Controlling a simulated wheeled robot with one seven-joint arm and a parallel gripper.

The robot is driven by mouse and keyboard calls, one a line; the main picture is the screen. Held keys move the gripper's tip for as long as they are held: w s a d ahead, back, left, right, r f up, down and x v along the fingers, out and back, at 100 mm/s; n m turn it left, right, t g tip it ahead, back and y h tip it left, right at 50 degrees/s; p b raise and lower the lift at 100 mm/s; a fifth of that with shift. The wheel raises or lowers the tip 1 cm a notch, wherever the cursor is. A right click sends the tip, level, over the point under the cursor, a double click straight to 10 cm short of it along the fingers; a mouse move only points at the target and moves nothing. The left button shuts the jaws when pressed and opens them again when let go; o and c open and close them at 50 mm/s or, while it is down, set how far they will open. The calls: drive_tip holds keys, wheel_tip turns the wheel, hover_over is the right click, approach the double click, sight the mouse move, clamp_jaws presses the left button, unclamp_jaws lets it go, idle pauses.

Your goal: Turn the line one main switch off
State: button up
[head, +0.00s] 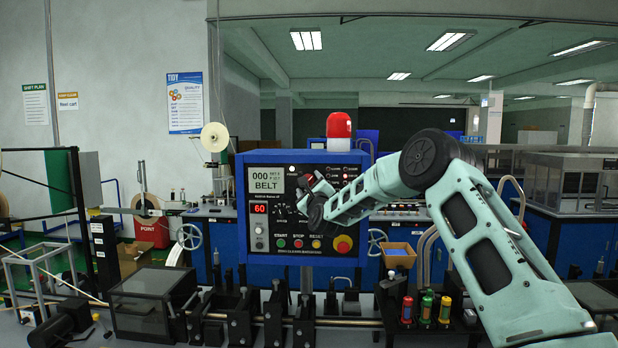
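The blue control cabinet (300,257) stands in the middle of the head view, with a dark panel face. Its panel carries a "000 BELT" display (266,180), a red "60" display (259,209), buttons labelled START, STOP and RESET, and a red knob on a yellow base (343,244). My gripper (311,190) is in front of the panel's upper middle, with a bit of red showing beside it. I cannot tell whether that red belongs to the main switch, or whether the gripper touches the panel. The fingers are too small and dark to read. My wrist hides part of the panel's right side.
A red beacon (339,125) sits on top of the cabinet. Below stand a rail with black clamps (240,318), a dark clear-sided box (150,303) and several coloured bottles (426,308). A tape reel (214,137) is at the left.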

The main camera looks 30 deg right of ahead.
drive_tip(key=shift+w+d+r, duration=0.1)
drive_tip(key=shift+w+d, duration=0.1)
drive_tip(key=shift+w, duration=0.25)
drive_tip(key=c, duration=1)
